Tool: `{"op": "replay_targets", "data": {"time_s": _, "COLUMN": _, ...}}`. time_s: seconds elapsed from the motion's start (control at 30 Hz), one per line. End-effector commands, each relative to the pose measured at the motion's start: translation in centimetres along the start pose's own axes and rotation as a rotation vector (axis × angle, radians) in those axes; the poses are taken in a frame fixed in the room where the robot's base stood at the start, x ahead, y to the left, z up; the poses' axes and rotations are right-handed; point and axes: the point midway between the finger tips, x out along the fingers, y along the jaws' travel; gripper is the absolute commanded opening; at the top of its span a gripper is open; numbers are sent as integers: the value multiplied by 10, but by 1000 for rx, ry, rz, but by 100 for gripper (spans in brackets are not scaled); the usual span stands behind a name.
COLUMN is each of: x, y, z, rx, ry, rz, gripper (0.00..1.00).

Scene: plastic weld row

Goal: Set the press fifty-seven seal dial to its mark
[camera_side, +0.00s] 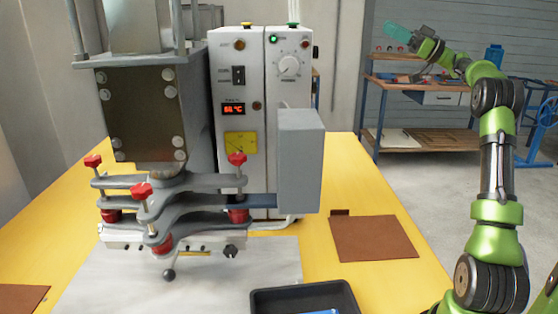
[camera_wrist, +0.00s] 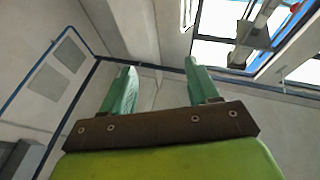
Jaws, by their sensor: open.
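A white dial (camera_side: 289,66) sits on the upper right of the front of the light grey control box (camera_side: 262,150), in the side view. Its pointer and mark are too small to read, and no press number is legible. My gripper (camera_side: 398,33) is raised at the upper right in the side view, well right of the dial and apart from it. Its teal fingers stand apart and empty in the wrist view (camera_wrist: 158,68), which shows only walls and windows, not the dial.
The grey press (camera_side: 145,115) with red clamp knobs stands left of the box. A grey block (camera_side: 300,160) projects below the dial. A black tray (camera_side: 300,297) and a brown mat (camera_side: 373,238) lie on the yellow table. A workbench (camera_side: 425,120) stands behind.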

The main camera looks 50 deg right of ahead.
Motion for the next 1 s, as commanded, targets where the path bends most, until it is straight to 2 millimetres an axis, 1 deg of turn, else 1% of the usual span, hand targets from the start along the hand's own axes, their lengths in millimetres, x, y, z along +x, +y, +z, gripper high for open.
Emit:
{"op": "replay_targets", "data": {"time_s": 0.03, "x": -1, "y": -13, "z": 10, "rx": 15, "ry": -70, "rz": -84, "gripper": 60}}
{"op": "replay_targets", "data": {"time_s": 0.1, "x": -2, "y": -33, "z": 21, "rx": 42, "ry": -173, "rz": -190, "gripper": 60}}
{"op": "replay_targets", "data": {"time_s": 0.2, "x": -8, "y": -53, "z": 34, "rx": 87, "ry": -298, "rz": -282, "gripper": 60}}
{"op": "replay_targets", "data": {"time_s": 0.3, "x": -15, "y": -63, "z": 46, "rx": 145, "ry": -373, "rz": -320, "gripper": 60}}
{"op": "replay_targets", "data": {"time_s": 0.37, "x": -15, "y": -65, "z": 48, "rx": 170, "ry": -388, "rz": -324, "gripper": 60}}
{"op": "replay_targets", "data": {"time_s": 0.47, "x": -11, "y": -66, "z": 48, "rx": 189, "ry": -388, "rz": -321, "gripper": 60}}
{"op": "replay_targets", "data": {"time_s": 0.57, "x": -3, "y": -70, "z": 51, "rx": 192, "ry": -386, "rz": -321, "gripper": 60}}
{"op": "replay_targets", "data": {"time_s": 0.67, "x": 11, "y": -75, "z": 56, "rx": 190, "ry": -387, "rz": -322, "gripper": 60}}
{"op": "replay_targets", "data": {"time_s": 1.0, "x": 78, "y": -101, "z": 82, "rx": 188, "ry": -388, "rz": -324, "gripper": 60}}
